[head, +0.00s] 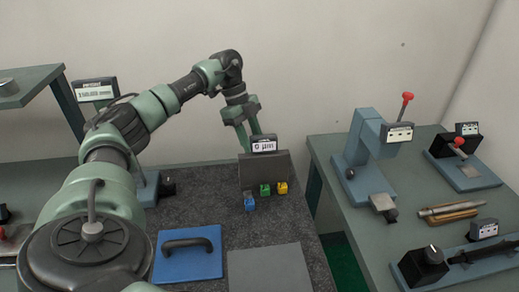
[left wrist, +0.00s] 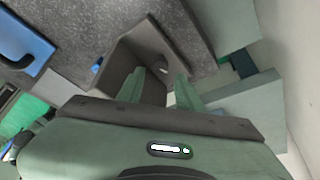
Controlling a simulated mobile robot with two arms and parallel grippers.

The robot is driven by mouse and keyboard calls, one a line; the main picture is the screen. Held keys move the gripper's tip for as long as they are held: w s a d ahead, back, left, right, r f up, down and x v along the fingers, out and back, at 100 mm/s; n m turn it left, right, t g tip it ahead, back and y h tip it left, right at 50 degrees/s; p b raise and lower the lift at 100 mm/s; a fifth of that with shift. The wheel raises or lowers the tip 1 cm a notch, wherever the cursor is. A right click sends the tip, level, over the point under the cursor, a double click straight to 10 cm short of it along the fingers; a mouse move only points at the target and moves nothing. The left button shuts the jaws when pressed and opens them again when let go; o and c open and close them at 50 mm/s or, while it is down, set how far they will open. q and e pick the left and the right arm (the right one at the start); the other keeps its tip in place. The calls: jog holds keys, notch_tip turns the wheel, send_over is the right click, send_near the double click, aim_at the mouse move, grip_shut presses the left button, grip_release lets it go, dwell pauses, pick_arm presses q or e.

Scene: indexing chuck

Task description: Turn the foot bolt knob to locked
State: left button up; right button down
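I cannot tell for sure which part is the foot bolt knob. A dark upright plate (head: 264,170) with a small display on top stands on the granite slab. Small blue (head: 250,204), green (head: 265,190) and yellow (head: 282,188) blocks sit at its foot. My left gripper (head: 250,143) points down just behind the plate's top edge, its tips partly hidden. My right gripper is not in view.
A blue plate with a black handle (head: 188,256) and a grey flat plate (head: 268,270) lie in front. The right bench (head: 345,205) holds a blue stand with a red-knobbed lever (head: 372,150), a black knob (head: 432,258) and rods. A gap separates slab and bench.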

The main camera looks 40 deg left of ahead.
pick_arm(q)
jog(key=x, duration=0.5)
jog(key=shift+d+f+p, duration=0.15)
jog(key=shift+f+p, duration=0.2)
grip_shut()
jog(key=shift+w+r+m+g+p, duration=0.15)
jog(key=shift+r+m+g+p, duration=0.15)
jog(key=shift+m+p, duration=0.5)
jog(key=shift+w+f+m+g, duration=0.1)
jog(key=shift+m+g, duration=0.15)
jog(key=shift+m, duration=0.5)
jog(key=shift+f+m+g, duration=0.15)
jog(key=shift+m+g, duration=0.1)
jog(key=shift+m, duration=0.5)
grip_release()
jog(key=shift+r, duration=0.1)
